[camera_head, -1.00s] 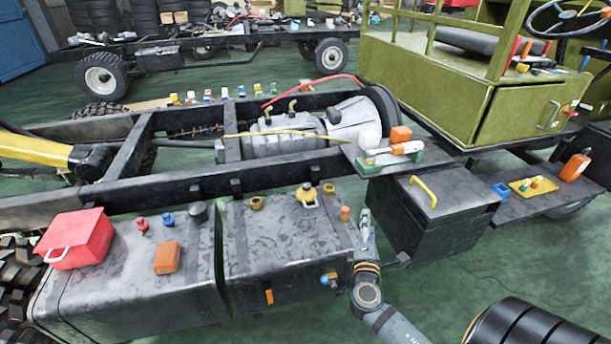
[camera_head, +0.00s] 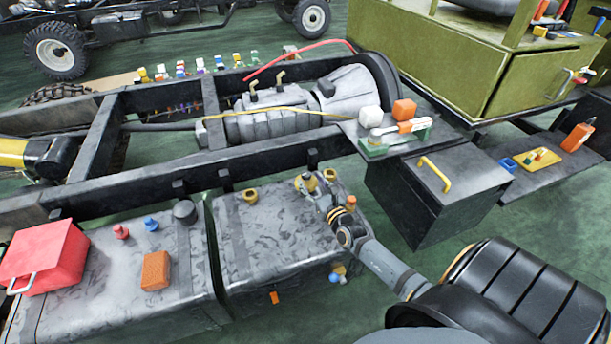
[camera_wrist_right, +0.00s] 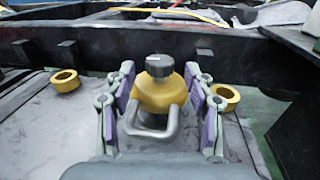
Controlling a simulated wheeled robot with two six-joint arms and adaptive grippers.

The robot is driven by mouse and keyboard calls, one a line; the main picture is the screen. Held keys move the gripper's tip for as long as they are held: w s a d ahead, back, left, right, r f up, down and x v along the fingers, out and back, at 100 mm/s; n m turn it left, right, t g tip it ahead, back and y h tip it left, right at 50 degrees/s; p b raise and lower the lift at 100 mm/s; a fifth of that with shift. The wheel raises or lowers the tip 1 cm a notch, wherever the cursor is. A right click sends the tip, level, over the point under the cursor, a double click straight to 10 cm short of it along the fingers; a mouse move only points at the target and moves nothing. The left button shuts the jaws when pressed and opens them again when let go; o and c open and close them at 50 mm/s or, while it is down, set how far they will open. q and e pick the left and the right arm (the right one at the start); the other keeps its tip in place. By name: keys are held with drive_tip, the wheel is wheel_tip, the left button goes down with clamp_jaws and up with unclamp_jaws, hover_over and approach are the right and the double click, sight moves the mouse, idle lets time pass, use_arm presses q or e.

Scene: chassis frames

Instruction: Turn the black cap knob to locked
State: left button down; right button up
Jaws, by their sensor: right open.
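The black cap knob (camera_wrist_right: 159,65) sits on top of a rounded yellow cap (camera_wrist_right: 158,92) in the right wrist view. A pale mark shows on the knob, but its lock setting is too small to read. A bent metal loop (camera_wrist_right: 152,126) stands in front of the cap. My right gripper (camera_wrist_right: 160,92) is open, with one finger on each side of the yellow cap and a gap on both sides. In the head view the right gripper (camera_head: 316,190) is over the middle grey tank (camera_head: 275,240), partly hiding the yellow cap (camera_head: 308,182). My left gripper is out of view.
Yellow rings stand left (camera_wrist_right: 65,81) and right (camera_wrist_right: 225,97) of the cap. The dark chassis rail (camera_head: 230,175) runs behind the tank. A red box (camera_head: 45,255) and an orange block (camera_head: 156,270) are on the left tank. A black box (camera_head: 440,200) stands to the right.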

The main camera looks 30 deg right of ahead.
sight(308, 178)
drive_tip(key=w, duration=0.2)
drive_tip(key=shift+w+d+b, duration=0.1)
drive_tip(key=shift+w+b, duration=0.2)
drive_tip(key=shift+w, duration=0.65)
drive_tip(key=shift+r, duration=0.1)
drive_tip(key=shift+c, duration=0.3)
clamp_jaws()
drive_tip(key=shift+r+p, duration=0.15)
drive_tip(key=shift+p, duration=0.25)
drive_tip(key=shift+r+m+h+p, duration=0.15)
drive_tip(key=shift+m+h+p, duration=0.6)
drive_tip(key=shift+p, duration=0.5)
drive_tip(key=shift+f+g+h, duration=0.25)
drive_tip(key=shift+g+h, duration=0.05)
drive_tip(key=shift+h, duration=0.25)
drive_tip(key=shift+f, duration=0.1)
